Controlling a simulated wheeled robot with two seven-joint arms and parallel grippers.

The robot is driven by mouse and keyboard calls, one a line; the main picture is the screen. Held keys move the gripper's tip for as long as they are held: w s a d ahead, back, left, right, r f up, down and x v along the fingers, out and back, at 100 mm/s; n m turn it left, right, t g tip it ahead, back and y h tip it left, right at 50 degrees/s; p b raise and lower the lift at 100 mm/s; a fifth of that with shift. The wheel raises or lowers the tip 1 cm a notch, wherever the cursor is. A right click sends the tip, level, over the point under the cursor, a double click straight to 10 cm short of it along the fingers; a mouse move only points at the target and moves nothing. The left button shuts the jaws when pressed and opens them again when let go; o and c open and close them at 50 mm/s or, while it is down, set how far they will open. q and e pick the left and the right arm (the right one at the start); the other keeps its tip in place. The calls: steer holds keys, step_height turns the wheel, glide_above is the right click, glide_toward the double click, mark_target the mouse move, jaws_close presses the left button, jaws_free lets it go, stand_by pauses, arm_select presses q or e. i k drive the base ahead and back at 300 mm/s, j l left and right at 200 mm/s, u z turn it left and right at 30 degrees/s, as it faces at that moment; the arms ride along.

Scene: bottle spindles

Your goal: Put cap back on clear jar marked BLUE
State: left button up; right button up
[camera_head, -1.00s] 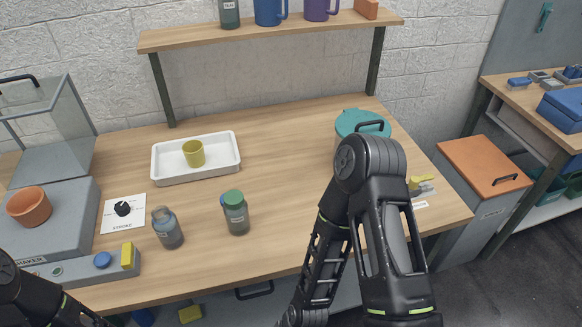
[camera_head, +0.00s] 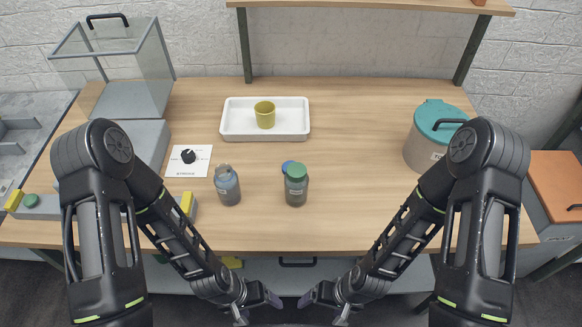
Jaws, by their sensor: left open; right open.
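A grey-blue jar (camera_head: 228,187) stands upright on the table, left of centre. Its top is grey, and I cannot tell whether it is open. A grey jar with a green cap (camera_head: 296,184) stands upright to its right. A small blue round thing (camera_head: 287,166), which looks like a cap, shows behind the green-capped jar and is partly hidden by it. The jar labels are too small to read. My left gripper (camera_head: 269,299) and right gripper (camera_head: 309,298) are open and empty, close together in front of the table's front edge, away from both jars.
A white tray (camera_head: 233,130) holding a yellow cup (camera_head: 265,114) is behind the jars. A dial card (camera_head: 200,165) lies to the left, near a grey machine. A teal-lidded pot (camera_head: 430,135) stands at the right. The table between jars and pot is clear.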

mark_target(227, 182)
steer(key=k+j+u, duration=0.45)
steer(key=j, duration=0.3)
steer(key=k+j+u, duration=0.2)
steer(key=k+j, duration=0.1)
steer(key=j, duration=0.1)
